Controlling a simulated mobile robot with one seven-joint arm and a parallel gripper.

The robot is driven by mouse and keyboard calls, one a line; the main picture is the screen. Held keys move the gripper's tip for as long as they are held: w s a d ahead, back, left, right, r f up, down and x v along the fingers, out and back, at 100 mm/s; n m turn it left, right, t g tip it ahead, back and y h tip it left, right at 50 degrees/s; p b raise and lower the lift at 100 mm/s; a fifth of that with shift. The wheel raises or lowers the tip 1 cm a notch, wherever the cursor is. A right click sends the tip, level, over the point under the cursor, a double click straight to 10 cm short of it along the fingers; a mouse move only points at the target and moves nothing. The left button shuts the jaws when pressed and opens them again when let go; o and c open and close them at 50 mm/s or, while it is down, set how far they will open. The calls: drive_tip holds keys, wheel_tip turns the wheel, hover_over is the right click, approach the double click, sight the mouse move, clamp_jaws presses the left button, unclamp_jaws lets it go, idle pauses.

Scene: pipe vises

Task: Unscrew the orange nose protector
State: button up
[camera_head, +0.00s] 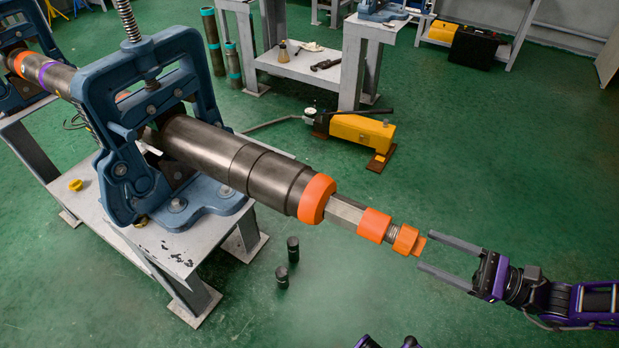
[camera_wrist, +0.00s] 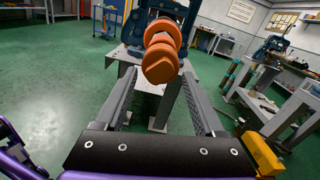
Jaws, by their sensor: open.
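The orange nose protector (camera_head: 405,239) sits on the threaded tip of the pipe, at its right end in the head view. It has a narrower orange tab pointing toward my gripper. In the wrist view the nose protector (camera_wrist: 160,64) faces me, above and between the fingers. My gripper (camera_head: 424,252) is open, its two long grey fingers pointing at the nose protector. Their tips are close to the tab, and nothing is held. The dark grey pipe (camera_head: 215,150) lies in the blue pipe vise (camera_head: 135,120) and carries other orange rings (camera_head: 317,198) behind the nose.
The vise stands on a grey metal table (camera_head: 165,245). A yellow pump (camera_head: 362,131) stands on the green floor behind the pipe. Two small black cylinders (camera_head: 293,248) stand on the floor below the pipe. The floor around my gripper is clear.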

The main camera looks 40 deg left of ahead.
drive_tip(key=shift+d, duration=0.25)
drive_tip(key=shift+r, duration=0.1)
